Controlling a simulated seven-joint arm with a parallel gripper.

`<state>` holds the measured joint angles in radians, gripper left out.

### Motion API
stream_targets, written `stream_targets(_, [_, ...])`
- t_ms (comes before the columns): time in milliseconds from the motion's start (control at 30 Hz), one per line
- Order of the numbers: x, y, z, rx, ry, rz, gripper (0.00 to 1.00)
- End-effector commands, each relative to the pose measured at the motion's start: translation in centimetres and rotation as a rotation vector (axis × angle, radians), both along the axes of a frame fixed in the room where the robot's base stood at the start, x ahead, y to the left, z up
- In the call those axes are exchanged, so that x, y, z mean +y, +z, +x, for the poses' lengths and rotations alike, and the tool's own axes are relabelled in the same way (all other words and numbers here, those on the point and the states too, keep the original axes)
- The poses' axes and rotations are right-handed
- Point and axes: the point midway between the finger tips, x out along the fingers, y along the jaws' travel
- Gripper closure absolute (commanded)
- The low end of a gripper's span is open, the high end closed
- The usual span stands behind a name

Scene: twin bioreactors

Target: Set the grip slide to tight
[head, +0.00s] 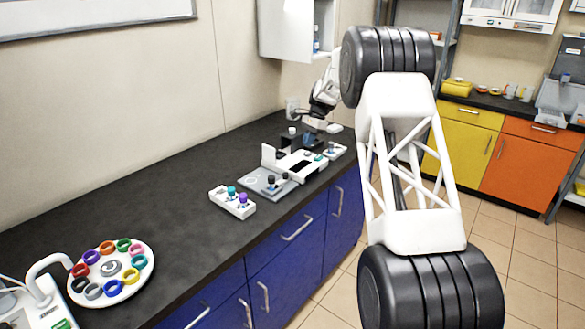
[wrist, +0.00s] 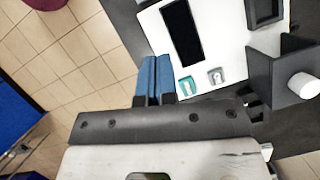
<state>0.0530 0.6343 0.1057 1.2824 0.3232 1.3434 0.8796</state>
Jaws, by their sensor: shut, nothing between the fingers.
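A white panel (wrist: 215,30) with a dark screen (wrist: 181,32) lies below my gripper in the wrist view. Near its edge are a teal U-shaped mark or part (wrist: 187,87) and a small grey control (wrist: 216,76). I cannot tell for sure which part is the grip slide, nor read its setting. My gripper (wrist: 153,78) has its blue fingers together, with nothing between them. The fingertips show left of the teal part, by the panel's edge; their height above it is unclear. In the head view the white unit (head: 294,159) stands on the dark bench, with my wrist beyond it.
A dark upright bracket (wrist: 262,75) and a white cylinder (wrist: 304,85) stand right of the panel. In the head view, a white holder with teal and purple-topped pieces (head: 232,203) sits nearer, and a round tray of coloured rings (head: 112,272) is at front left.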

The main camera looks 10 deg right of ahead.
Motion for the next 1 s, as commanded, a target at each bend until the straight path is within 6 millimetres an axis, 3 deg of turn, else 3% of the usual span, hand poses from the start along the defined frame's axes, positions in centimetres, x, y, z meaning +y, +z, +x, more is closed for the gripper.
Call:
stream_targets(667, [0.2, -0.8, 0.2, 0.005, -0.005, 0.002, 1.00])
stream_targets(1000, [1.2, -4.0, -0.5, 0.007, -0.004, 0.002, 1.00])
